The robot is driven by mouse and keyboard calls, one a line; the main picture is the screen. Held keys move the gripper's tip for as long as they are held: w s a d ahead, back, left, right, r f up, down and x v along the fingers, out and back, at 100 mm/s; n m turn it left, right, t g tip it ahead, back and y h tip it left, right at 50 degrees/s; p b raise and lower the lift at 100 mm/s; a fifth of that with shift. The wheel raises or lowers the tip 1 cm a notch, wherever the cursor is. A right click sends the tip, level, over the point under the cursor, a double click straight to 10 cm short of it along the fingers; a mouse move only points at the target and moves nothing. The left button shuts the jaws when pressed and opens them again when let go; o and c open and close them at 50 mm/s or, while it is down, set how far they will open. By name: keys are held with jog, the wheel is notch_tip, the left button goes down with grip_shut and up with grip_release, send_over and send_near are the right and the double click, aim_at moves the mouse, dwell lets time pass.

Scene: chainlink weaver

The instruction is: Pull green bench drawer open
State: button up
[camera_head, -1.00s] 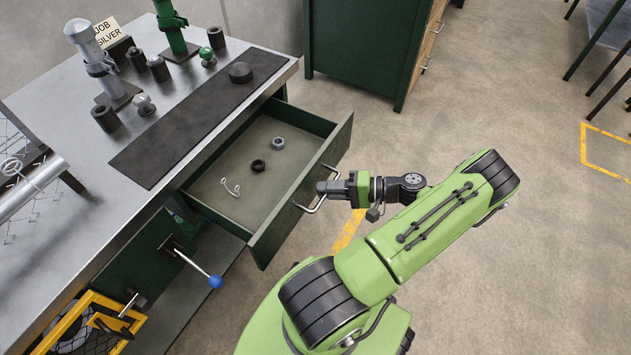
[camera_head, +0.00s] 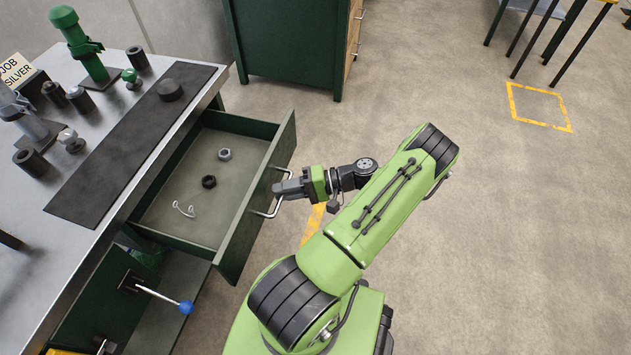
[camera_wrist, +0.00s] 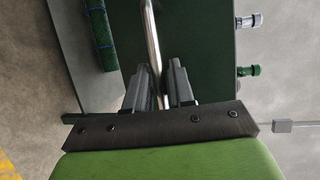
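The green bench drawer (camera_head: 228,247) stands pulled out from the bench, its inside open to view. A black nut (camera_head: 208,182), a grey nut (camera_head: 225,154) and a small pale wire piece (camera_head: 184,210) lie in it. My gripper (camera_head: 277,188) is at the metal bar handle (camera_head: 262,210) on the drawer front. In the wrist view, the handle (camera_wrist: 152,45) runs between the two dark fingers (camera_wrist: 160,85), which are closed close around it. The exact finger contact is partly hidden.
The grey bench top (camera_head: 60,270) holds a dark mat (camera_head: 130,150), a green post tool (camera_head: 85,45) and several dark cylinders. A blue-knobbed lever (camera_head: 165,297) sticks out below the drawer. A green cabinet (camera_head: 285,50) stands behind.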

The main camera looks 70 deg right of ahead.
jog(key=p+v, duration=0.1)
jog(key=v, duration=1.4)
jog(key=shift+s+p, duration=0.2)
jog(key=shift+p, duration=0.2)
jog(key=shift+d, duration=0.1)
